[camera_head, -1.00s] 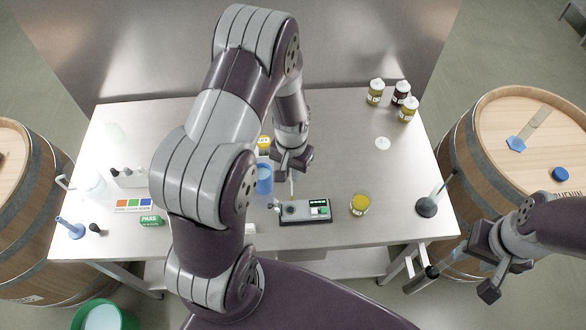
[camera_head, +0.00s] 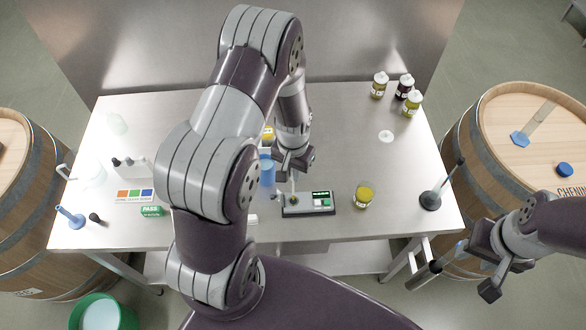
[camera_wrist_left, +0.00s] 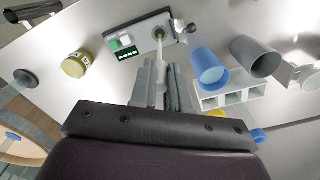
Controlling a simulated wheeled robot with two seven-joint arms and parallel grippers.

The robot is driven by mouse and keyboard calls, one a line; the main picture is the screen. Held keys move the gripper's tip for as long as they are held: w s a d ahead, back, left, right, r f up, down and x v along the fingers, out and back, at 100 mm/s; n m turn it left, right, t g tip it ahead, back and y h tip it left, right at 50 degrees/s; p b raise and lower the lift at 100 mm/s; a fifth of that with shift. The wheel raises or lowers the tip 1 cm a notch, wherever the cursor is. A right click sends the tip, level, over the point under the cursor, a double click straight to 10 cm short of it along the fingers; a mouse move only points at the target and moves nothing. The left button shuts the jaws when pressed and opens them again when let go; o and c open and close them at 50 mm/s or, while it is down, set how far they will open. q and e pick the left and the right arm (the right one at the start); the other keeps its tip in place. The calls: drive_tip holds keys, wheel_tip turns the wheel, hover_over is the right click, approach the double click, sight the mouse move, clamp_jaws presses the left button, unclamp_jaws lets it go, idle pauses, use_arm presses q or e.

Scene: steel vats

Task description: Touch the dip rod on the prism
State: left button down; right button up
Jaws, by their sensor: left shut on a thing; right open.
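The refractometer (camera_head: 322,203) is a dark-edged box with a lit green display and buttons, lying on the steel table; it also shows in the left wrist view (camera_wrist_left: 127,44). Its round prism (camera_wrist_left: 157,37) is at one end. My left gripper (camera_head: 294,163) is above that end, shut on the pale, thin dip rod (camera_wrist_left: 161,52). The rod points down and its tip is at the prism in the wrist view; I cannot tell whether it touches. My right gripper (camera_head: 462,278) is open and empty, off the table's right front corner.
A blue cup (camera_head: 266,174) stands left of the refractometer, a yellow-filled jar (camera_head: 364,196) to its right. Several capped bottles (camera_head: 406,88) stand at the back right. A dark stand (camera_head: 430,199) is near the right edge. Barrels flank the table (camera_head: 400,150).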

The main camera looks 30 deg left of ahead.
use_arm(q)
drive_tip(key=shift+w, duration=0.15)
drive_tip(key=shift+f, duration=0.1)
drive_tip(key=shift+f, duration=0.25)
drive_tip(key=shift+f+b, duration=0.4)
drive_tip(key=shift+b, duration=0.15)
idle(0.6)
drive_tip(key=shift+r, duration=0.1)
idle(0.3)
wheel_tip(320, 180, up, 6)
drive_tip(key=p, duration=0.5)
idle(0.5)
